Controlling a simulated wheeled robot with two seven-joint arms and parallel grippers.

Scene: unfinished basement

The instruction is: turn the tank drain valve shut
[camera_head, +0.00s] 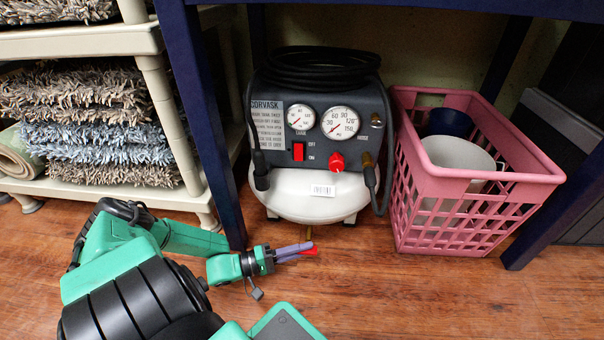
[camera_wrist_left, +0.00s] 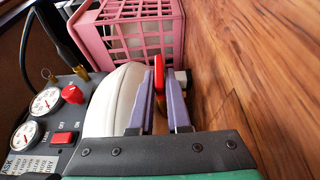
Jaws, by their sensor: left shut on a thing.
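The compressor (camera_head: 318,150) stands on the floor under a blue-legged table, with a white tank (camera_head: 290,195) at its bottom. The drain valve's red handle (camera_head: 312,251) is low under the tank, beneath a short brass stem (camera_head: 309,232). My left gripper (camera_head: 305,248) reaches in from the left, close above the floor, and its purple fingers are shut on the handle. In the left wrist view the red handle (camera_wrist_left: 159,73) stands between the two fingertips (camera_wrist_left: 160,84), with brass behind it. My right gripper is not in view.
A pink crate (camera_head: 470,180) with a white pot and a dark blue one stands right of the compressor. A blue table leg (camera_head: 212,120) rises close left, beside a shelf (camera_head: 90,190) of rugs. A red knob (camera_head: 336,161) is on the panel. The front floor is clear.

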